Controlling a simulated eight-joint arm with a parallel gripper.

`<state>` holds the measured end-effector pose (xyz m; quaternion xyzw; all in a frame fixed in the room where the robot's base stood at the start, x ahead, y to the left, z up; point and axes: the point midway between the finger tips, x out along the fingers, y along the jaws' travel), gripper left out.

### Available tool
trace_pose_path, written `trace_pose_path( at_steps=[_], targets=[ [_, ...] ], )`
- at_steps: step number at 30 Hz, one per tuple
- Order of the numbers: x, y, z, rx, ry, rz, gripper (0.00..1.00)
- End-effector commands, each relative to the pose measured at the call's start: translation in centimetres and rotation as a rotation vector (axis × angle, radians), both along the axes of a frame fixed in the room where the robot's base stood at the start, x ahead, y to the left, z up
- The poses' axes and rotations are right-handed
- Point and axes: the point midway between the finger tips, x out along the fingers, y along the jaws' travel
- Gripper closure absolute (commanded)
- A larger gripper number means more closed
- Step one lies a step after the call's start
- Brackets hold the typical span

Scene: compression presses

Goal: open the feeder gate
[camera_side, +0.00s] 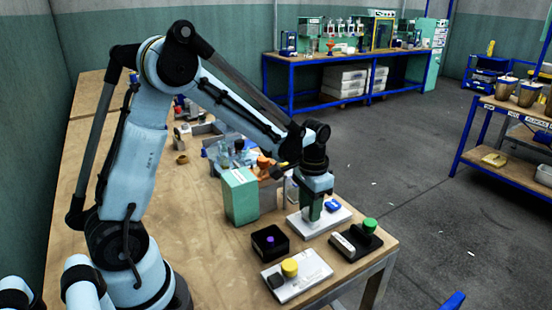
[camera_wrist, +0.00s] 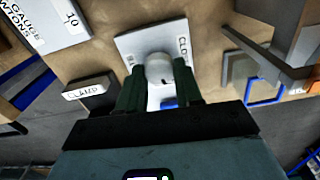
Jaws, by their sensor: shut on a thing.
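A white plate (camera_side: 330,217) lies near the table's right end, with a blue piece (camera_side: 333,205) on it. I take this plate to be the feeder gate's. In the wrist view the plate (camera_wrist: 133,44) bears lettering that reads as part of "CLOSED" on its right side. A pale rounded knob (camera_wrist: 160,66) stands on the plate. My gripper (camera_wrist: 158,82) is shut on this knob, a dark green finger on each side. In the side view my gripper (camera_side: 314,212) points straight down over the plate and hides the knob. The knob's lower part is hidden by the fingers.
Close by stand a black box with a purple button (camera_side: 269,241), a plate with a yellow knob (camera_side: 290,267), a black block with a green knob (camera_side: 370,226) and a green box (camera_side: 239,196). A block labelled "CLAMP" (camera_wrist: 88,93) is left in the wrist view.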

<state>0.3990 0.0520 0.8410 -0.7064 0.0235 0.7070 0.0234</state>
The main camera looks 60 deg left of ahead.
Motion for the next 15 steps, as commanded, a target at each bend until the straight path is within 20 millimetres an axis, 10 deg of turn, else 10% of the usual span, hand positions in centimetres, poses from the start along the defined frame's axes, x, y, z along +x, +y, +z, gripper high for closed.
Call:
trace_pose_path(
  at_steps=[15],
  targets=[
    [0.07,-0.07,0.08,0.001,-0.002,-0.203,0.96]
  ],
)
